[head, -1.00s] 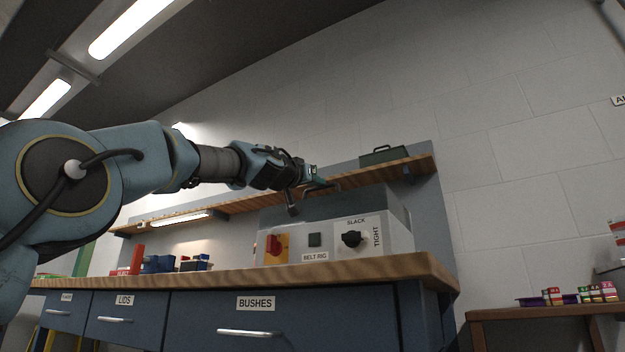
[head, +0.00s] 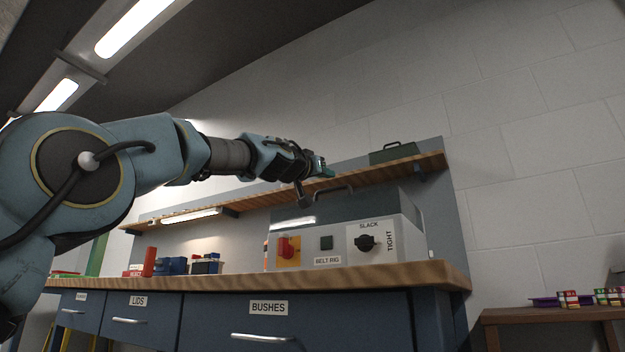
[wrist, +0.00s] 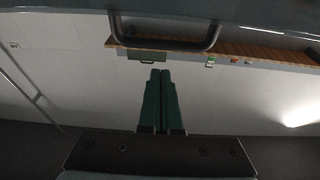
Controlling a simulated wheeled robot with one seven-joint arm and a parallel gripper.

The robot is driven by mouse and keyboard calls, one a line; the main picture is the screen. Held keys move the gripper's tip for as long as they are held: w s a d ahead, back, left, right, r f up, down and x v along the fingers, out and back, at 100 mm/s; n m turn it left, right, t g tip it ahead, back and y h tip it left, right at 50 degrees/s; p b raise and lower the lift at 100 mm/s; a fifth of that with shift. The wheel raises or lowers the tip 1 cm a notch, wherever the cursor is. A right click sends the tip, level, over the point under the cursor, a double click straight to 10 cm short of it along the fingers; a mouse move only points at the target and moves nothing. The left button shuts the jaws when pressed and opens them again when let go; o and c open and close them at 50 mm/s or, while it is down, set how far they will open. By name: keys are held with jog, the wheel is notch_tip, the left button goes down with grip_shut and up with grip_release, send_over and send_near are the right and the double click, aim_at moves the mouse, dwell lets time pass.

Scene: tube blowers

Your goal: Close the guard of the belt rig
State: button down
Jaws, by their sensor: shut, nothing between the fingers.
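The belt rig (head: 340,256) is a pale box on the bench with a red switch, a dark button and a SLACK/TIGHT knob. Its blue-grey guard (head: 372,208) is the hood over the top, with a dark bar handle (head: 340,187). The guard looks low on the box, but I cannot tell whether it is fully down. My gripper (head: 328,171) is shut and empty, just above and by the handle. In the wrist view the green fingertips (wrist: 160,73) lie together, apart from the handle (wrist: 165,46), which sits on the guard's grey surface along the top.
A wooden shelf (head: 405,167) runs behind the rig and carries a green case (head: 393,154). Blue and red items (head: 172,265) stand on the bench (head: 300,281) to the left. A low side table (head: 548,315) is at the right.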

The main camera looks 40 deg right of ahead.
jog(key=s+a+f+b, duration=0.1)
jog(key=a+f+b, duration=0.5)
jog(key=b, duration=0.3)
jog(key=shift+s+a+f, duration=0.25)
jog(key=shift+s+a, duration=0.05)
jog(key=shift+s, duration=0.1)
jog(key=shift+a, duration=0.1)
